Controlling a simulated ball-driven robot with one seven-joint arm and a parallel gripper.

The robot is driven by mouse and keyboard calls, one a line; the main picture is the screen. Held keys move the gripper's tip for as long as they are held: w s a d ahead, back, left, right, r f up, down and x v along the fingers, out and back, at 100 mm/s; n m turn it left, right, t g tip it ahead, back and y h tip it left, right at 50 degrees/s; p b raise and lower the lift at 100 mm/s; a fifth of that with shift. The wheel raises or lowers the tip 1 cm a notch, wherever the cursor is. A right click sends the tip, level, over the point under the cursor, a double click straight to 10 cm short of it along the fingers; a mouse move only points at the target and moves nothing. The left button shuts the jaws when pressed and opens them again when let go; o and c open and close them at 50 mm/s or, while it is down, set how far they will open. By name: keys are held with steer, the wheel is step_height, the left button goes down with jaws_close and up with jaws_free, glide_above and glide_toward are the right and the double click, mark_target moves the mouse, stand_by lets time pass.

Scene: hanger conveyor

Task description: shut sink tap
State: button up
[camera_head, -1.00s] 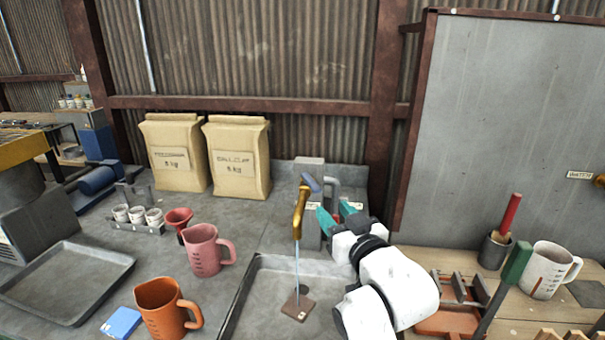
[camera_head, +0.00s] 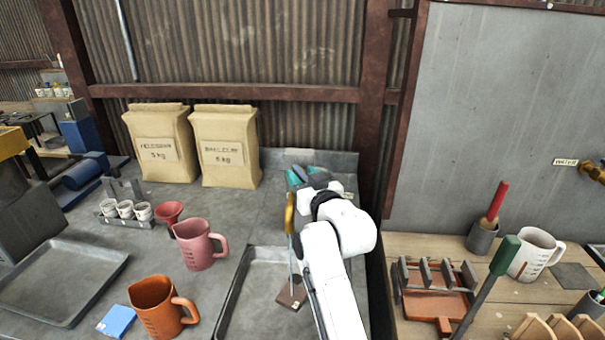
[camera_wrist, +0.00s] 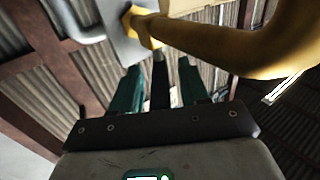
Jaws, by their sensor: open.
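The sink tap's brass spout (camera_head: 290,213) stands at the back of the sink (camera_head: 249,272), partly hidden by my arm. A thin pale stream (camera_head: 291,255) runs down from it toward a brown square plate (camera_head: 291,295) in the basin. My gripper (camera_head: 303,176), with teal fingers, is at the tap's top, behind the spout. In the wrist view the brass spout (camera_wrist: 225,45) crosses close above the open fingers (camera_wrist: 158,75), and a grey block (camera_wrist: 112,30) is beside its nut. A dark bar shows between the fingers; I cannot tell what it is. The tap's lever is not clearly seen.
Two paper sacks (camera_head: 226,148) stand at the back left. A pink jug (camera_head: 200,244), an orange jug (camera_head: 160,306) and a grey tray (camera_head: 60,282) are on the left counter. A wooden bench (camera_head: 430,245) with a rack and mug is at right.

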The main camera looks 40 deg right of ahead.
steer(key=shift+w, duration=0.15)
steer(key=shift+c, duration=0.2)
jaws_close()
stand_by(0.4)
